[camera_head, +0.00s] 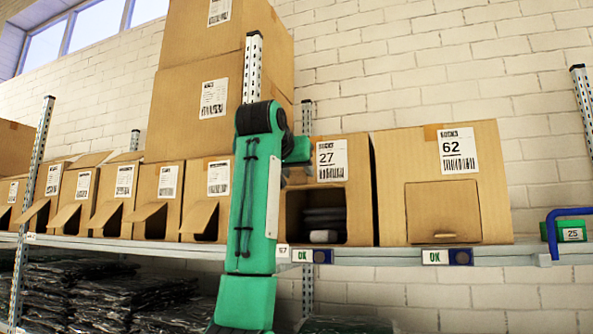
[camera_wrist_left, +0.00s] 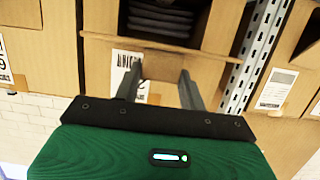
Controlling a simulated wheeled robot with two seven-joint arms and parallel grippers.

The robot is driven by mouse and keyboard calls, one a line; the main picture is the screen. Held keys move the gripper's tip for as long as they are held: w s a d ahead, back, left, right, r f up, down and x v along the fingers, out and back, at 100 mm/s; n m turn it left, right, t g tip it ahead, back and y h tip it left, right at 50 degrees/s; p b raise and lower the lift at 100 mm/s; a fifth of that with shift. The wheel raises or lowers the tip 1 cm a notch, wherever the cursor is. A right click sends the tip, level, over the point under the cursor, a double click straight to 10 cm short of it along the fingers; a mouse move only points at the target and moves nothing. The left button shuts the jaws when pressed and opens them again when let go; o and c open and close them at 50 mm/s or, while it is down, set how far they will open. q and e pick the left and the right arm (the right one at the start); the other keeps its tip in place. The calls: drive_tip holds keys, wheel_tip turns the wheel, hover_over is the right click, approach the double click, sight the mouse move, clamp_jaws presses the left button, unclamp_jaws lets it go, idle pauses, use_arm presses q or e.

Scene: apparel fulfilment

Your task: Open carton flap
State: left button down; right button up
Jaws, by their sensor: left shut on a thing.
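Carton 27 (camera_head: 360,191) stands on the shelf, its front opening uncovered and dark folded items (camera_head: 325,215) inside. In the left wrist view, where the carton appears inverted, its raised flap (camera_wrist_left: 160,67) lies between the opening and the label. My left gripper (camera_wrist_left: 160,80) is shut on this flap, its two fingers on either side of the cardboard. In the head view the green left arm (camera_head: 255,200) stands before the carton's left side, and the fingertips are mostly hidden. Carton 62 (camera_head: 390,160), to the right, has its front flap (camera_head: 443,210) shut.
Several cartons with open fronts (camera_head: 155,190) line the shelf to the left. Large cartons (camera_head: 185,110) are stacked above them. Metal posts (camera_head: 252,70) rise near the arm. Dark bagged garments (camera_head: 85,290) fill the lower shelf.

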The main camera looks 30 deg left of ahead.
use_arm(q)
drive_tip(key=shift+f, duration=0.2)
drive_tip(key=c, duration=0.9)
unclamp_jaws()
drive_tip(key=shift+c, duration=0.2)
drive_tip(key=shift+o, duration=0.7)
drive_tip(key=shift+w+a, duration=0.1)
drive_tip(key=shift+w, duration=0.1)
drive_tip(key=b+v, duration=0.7)
drive_tip(key=v, duration=0.6)
drive_tip(key=shift+s+r, duration=0.2)
drive_tip(key=shift+s, duration=0.1)
